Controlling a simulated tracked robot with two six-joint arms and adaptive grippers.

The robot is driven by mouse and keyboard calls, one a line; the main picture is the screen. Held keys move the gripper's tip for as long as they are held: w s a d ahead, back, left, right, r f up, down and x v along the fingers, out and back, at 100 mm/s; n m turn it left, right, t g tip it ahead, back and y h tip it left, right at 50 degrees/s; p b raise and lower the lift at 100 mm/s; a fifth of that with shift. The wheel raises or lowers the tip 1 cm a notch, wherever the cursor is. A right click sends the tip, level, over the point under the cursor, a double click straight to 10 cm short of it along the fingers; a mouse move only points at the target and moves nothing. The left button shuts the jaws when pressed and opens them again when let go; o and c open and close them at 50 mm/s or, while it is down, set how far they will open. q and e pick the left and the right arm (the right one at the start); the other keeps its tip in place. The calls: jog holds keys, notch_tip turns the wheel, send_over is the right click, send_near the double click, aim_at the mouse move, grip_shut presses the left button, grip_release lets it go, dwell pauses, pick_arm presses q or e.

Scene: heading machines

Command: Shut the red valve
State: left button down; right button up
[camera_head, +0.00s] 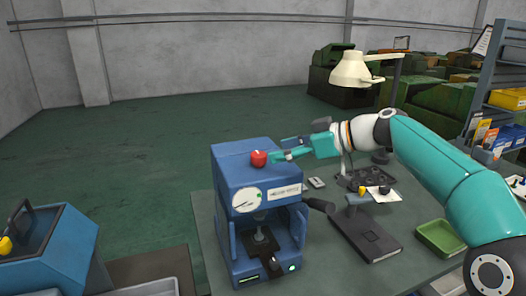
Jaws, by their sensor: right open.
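The red valve (258,158) is a small round red knob on top of the blue heading machine (228,172), which stands on the bench. My right arm comes in from the right. My right gripper (279,156) is at the right side of the red valve, open, with its fingertips very close to it. I cannot tell whether they touch it. My left gripper is not in view.
Another blue machine (50,248) is at the lower left. Open green floor lies behind.

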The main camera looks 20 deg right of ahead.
aim_at(262, 155)
jog(key=p+x, duration=0.1)
jog(key=x, duration=0.5)
jog(key=shift+c, duration=0.2)
jog(key=c, duration=1.1)
jog(key=shift+s, duration=0.1)
